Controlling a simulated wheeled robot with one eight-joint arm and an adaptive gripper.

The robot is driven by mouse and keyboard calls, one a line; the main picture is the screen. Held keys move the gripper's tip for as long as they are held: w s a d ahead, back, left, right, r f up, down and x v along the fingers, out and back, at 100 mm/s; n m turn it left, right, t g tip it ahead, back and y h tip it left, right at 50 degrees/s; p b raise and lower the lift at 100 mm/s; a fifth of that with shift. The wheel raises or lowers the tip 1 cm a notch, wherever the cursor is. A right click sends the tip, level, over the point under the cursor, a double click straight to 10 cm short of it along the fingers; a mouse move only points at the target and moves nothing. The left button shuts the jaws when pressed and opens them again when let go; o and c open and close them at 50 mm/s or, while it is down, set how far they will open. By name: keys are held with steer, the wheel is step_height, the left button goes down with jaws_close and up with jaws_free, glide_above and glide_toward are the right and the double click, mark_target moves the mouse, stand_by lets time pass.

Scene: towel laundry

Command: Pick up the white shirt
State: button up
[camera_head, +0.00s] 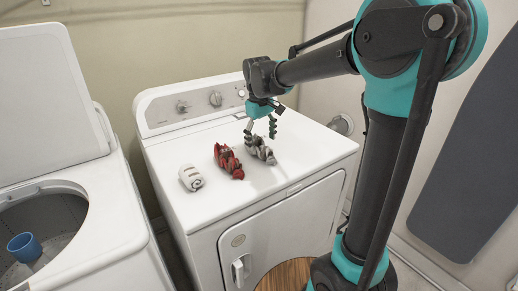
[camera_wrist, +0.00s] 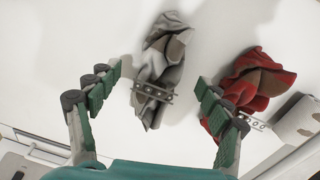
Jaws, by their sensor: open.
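The white shirt looks like the crumpled greyish-white cloth (camera_head: 262,152) on the dryer top, at the right end of a row of cloths. In the wrist view this white shirt (camera_wrist: 158,62) lies between and beyond the fingertips, with brownish-grey patches and a dotted strip across it. My gripper (camera_head: 260,136) is open and empty, pointing down at the shirt. In the wrist view the gripper's fingers (camera_wrist: 159,80) stand apart on either side of the cloth. I cannot tell whether the fingertips touch it.
A red crumpled cloth (camera_head: 227,160) lies close beside the white shirt; it also shows in the wrist view (camera_wrist: 258,78). A white rolled cloth with brown stripes (camera_head: 191,178) lies farther left. The dryer (camera_head: 235,205) has a raised control panel behind. An open washer (camera_head: 100,215) stands left.

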steer(key=shift+w+d+f, duration=0.1)
steer(key=shift+f, duration=1.05)
steer(key=shift+w+d+f, duration=0.1)
steer(key=shift+f, duration=1)
steer(key=c, duration=1.3)
steer(key=shift+c, duration=0.2)
step_height(320, 180, up, 20)
